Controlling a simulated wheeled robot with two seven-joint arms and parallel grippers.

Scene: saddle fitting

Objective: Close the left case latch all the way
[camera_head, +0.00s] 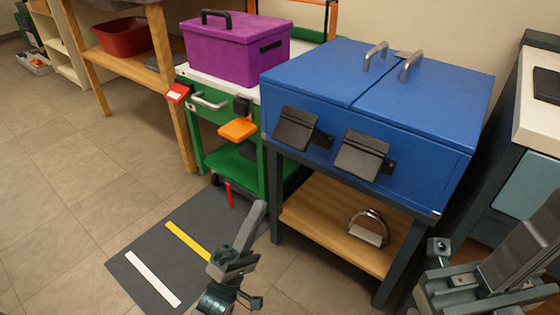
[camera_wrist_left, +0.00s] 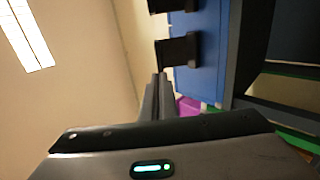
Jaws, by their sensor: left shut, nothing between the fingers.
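The blue case (camera_head: 380,95) has two black flap latches on its front. The left latch (camera_head: 296,129) and the right latch (camera_head: 361,155) both stand out from the front face at a similar tilt. In the left wrist view, the left latch (camera_wrist_left: 180,50) juts from the blue front just beyond my fingertips. The right latch (camera_wrist_left: 174,5) is cut by the picture's upper edge. My left gripper (camera_head: 258,208) is shut and empty, in front of and below the left latch, apart from it. My right gripper (camera_head: 525,235) is at the lower right; its fingers' opening is unclear.
The case sits on a dark stand with a wooden shelf (camera_head: 335,235) holding a metal stirrup (camera_head: 370,229). A purple box (camera_head: 237,50) stands on a green cart left of it, with an orange piece (camera_head: 237,129) jutting forward. The floor in front is clear around a striped mat (camera_head: 135,258).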

